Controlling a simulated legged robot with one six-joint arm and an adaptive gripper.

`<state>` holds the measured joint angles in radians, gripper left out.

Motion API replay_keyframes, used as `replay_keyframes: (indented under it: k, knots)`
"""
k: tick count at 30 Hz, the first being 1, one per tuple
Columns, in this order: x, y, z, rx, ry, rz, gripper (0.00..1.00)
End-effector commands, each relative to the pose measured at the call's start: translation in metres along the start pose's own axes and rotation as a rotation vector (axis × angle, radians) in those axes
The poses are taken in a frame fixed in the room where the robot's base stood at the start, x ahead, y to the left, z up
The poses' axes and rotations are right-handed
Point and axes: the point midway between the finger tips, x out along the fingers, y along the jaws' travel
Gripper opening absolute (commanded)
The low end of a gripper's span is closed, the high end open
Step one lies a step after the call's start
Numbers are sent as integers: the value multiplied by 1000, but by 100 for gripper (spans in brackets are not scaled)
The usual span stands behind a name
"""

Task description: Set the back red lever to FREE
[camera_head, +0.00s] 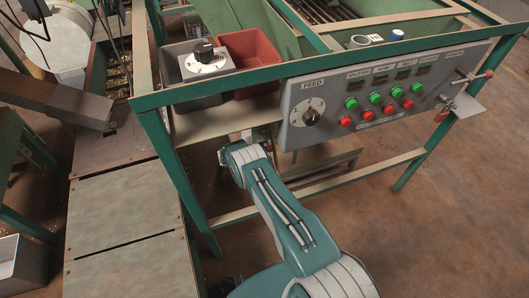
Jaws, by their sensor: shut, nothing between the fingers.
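Two small red-handled levers are at the right end of the grey control panel (330,92). The upper one, farther back in the picture, has its red tip (489,74) pointing up and right from a metal rod. My arm reaches up from the bottom centre to a joint below the panel's left end. My gripper cannot be made out, and no part of the arm touches either lever.
The panel carries a FEED dial (309,115) and green and red buttons. A green frame (240,80) holds it up. Brown floor (465,210) is clear at right.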

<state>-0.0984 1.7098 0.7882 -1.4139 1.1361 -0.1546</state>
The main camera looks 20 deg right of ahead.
Motion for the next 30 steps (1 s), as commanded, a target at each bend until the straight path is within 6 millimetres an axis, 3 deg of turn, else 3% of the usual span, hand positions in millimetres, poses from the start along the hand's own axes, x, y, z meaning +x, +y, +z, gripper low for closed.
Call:
replay_keyframes:
  k: [17, 30]
  knots:
    - [-16, 15, 30, -407, -1, -225, 0]
    - [-20, 21, 37, -406, -1, -221, 0]
